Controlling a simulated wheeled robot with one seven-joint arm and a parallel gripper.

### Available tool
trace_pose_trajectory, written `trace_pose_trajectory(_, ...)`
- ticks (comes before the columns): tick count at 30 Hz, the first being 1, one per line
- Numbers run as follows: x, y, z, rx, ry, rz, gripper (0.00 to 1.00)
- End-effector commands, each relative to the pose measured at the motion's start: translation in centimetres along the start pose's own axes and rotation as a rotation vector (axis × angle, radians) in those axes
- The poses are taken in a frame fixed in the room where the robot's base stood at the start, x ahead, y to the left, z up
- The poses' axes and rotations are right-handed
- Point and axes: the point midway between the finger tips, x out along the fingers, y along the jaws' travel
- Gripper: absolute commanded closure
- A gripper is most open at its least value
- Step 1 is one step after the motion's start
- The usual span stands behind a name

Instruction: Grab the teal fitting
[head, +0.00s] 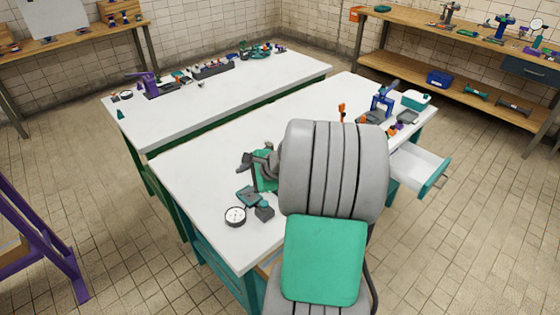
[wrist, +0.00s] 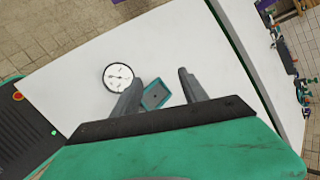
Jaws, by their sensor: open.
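A flat teal piece (head: 248,196) with a dark middle lies on the near white table, close to its left end. In the wrist view the teal piece (wrist: 155,95) shows between my fingers, with its lower part near the left finger. I cannot tell for sure that it is the teal fitting. A small patch of teal (head: 263,202) also shows just behind a dark grey block. My gripper (head: 250,163) is open and empty, behind the teal piece in the head view. Both fingers (wrist: 160,79) show apart in the wrist view; they appear clear of the piece.
A round white gauge (head: 235,216) stands beside the teal piece, also in the wrist view (wrist: 118,77). A dark grey block (head: 264,213) sits close by. An open drawer (head: 420,168) juts out at right. The near table (head: 200,163) is bare left of my gripper.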

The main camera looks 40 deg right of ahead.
Motion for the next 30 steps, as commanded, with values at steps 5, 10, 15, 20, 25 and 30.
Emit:
trace_pose_trajectory(5,-3.9,-3.2,-12.0,0.798,-0.163,-0.296,0.49)
trace_pose_trajectory(10,-5.8,-3.8,-15.6,1.066,-0.272,-0.399,0.49)
trace_pose_trajectory(15,-3.7,-4.8,-15.4,1.073,-0.278,-0.399,0.49)
trace_pose_trajectory(20,-1.1,-5.5,-15.3,1.072,-0.277,-0.396,0.49)
trace_pose_trajectory(25,1.0,-6.4,-15.4,1.070,-0.274,-0.399,0.49)
trace_pose_trajectory(30,1.2,-6.5,-15.4,1.070,-0.273,-0.401,0.49)
